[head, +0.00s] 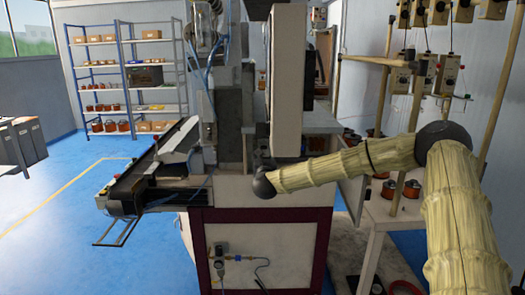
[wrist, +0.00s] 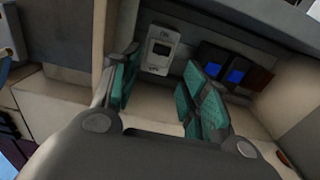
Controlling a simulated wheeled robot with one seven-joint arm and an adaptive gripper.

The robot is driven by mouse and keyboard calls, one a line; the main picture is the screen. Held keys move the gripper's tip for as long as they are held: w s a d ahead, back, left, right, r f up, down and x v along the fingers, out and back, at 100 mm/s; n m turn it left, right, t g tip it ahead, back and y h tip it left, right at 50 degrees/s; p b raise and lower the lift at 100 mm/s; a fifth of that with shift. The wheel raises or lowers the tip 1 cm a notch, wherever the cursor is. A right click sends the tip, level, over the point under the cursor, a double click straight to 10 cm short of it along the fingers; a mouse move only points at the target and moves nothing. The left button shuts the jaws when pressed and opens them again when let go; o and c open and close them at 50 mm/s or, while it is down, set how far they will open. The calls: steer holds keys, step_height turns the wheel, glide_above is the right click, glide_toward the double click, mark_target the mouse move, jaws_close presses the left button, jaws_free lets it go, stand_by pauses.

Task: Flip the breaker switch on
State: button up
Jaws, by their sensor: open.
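The breaker switch (wrist: 161,49) shows in the wrist view as a pale plate with a dark window and "ON" lettering at its top. My gripper (wrist: 163,88) is open and empty, with teal pads on both fingers. The left finger is close to the plate's left side in the picture; contact cannot be told. In the head view my arm reaches to the coil winder (head: 264,215), and the gripper and breaker are hidden there.
Two dark units with blue faces (wrist: 236,75) sit right of the breaker, beside a brown block (wrist: 259,79). Beige walls enclose this recess. In the head view, a table with spools (head: 400,208) stands at right, a conveyor (head: 150,175) at left, and blue floor is clear further left.

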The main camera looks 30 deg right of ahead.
mark_target(264, 151)
steer(key=shift+p+x, duration=0.6)
steer(key=shift+x, duration=2.9)
steer(key=c, duration=0.7)
